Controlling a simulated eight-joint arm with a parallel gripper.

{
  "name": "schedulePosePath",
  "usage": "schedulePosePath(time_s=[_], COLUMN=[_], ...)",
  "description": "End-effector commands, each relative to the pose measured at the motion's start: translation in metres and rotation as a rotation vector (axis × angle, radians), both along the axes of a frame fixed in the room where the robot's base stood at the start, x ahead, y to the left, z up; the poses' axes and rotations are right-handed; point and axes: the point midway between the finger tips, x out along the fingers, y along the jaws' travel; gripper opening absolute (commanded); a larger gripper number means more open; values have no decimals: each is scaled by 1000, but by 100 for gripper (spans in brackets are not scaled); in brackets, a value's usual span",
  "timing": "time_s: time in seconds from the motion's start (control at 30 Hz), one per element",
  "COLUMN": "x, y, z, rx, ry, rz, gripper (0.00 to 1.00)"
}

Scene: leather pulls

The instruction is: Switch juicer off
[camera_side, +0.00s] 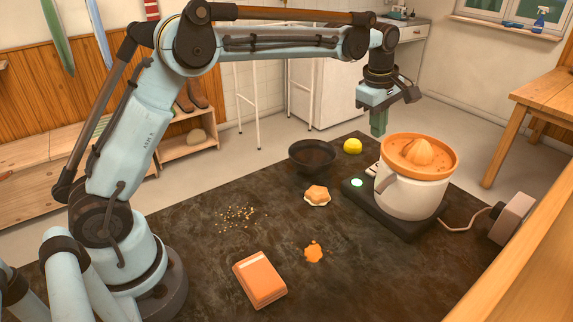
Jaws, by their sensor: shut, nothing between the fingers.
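The juicer (413,190) stands at the right of the dark table, with an orange top and ribbed cone over a pale jug on a black base. A round, pale green lit spot (357,183) shows on the left part of the base. My gripper (378,133) points down just behind and left of the juicer's orange top, above the back of the base. Its greenish fingers are shut with nothing between them. I cannot tell whether the fingertips touch anything; the back of the base is partly hidden by the jug.
A dark bowl (312,157) and a yellow lemon (352,146) lie left of my gripper. A star-shaped orange piece (317,196), an orange splat (313,252), crumbs (240,216) and an orange box (259,279) lie nearer. A cord runs to a grey box (511,219) at right.

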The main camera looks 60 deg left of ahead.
Motion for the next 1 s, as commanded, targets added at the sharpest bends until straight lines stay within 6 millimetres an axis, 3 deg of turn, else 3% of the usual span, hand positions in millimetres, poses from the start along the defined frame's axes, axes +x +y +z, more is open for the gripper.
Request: schedulePosePath(time_s=[0.1,0.3,0.73,1.0], x=[-4,-7,-8,6], y=[0,0,0,-1], z=[21,38,41,42], rx=[0,0,0,0], ry=[0,0,0,0], rz=[0,0,0,0], gripper=[0,0,0,0])
